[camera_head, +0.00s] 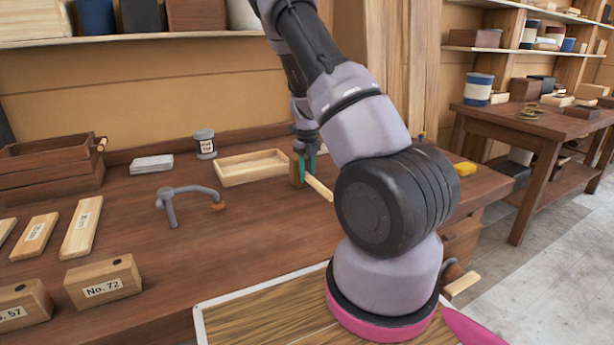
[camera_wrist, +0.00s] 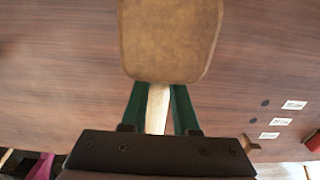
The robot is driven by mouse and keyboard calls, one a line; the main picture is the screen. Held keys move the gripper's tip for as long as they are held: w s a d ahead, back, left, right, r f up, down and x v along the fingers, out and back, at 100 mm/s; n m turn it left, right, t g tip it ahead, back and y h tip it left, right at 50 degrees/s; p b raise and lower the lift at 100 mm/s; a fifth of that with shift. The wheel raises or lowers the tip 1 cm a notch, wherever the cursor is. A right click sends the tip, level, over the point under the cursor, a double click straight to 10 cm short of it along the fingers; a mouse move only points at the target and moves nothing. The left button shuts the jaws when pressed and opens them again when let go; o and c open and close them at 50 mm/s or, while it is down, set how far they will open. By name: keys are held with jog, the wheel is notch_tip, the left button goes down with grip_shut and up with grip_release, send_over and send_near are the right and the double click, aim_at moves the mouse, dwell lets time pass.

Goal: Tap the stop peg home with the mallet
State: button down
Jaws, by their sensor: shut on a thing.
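My gripper (camera_head: 307,168) is over the bench beside the tray, its green fingers shut on the pale handle of the mallet (camera_head: 318,187). The mallet's brown block head (camera_wrist: 168,40) fills the top middle of the wrist view, just beyond the fingertips, with the handle running between them. I cannot pick out the stop peg for certain. A light wooden piece (camera_head: 462,284) sticks out near the front of the bench, right of my arm; I cannot tell whether it is the peg. My arm hides part of the bench.
A shallow wooden tray (camera_head: 251,180) lies at the back of the bench (camera_head: 130,225). A grey hooked metal tool (camera_head: 172,205) stands left of it. A block labelled No. 72 (camera_head: 103,283) and labelled strips lie at left. A grey tin (camera_head: 205,146) stands behind.

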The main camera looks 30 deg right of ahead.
jog(key=shift+r, duration=0.5)
jog(key=shift+r, duration=3.85)
jog(key=c, duration=1.2)
grip_release()
grip_shut()
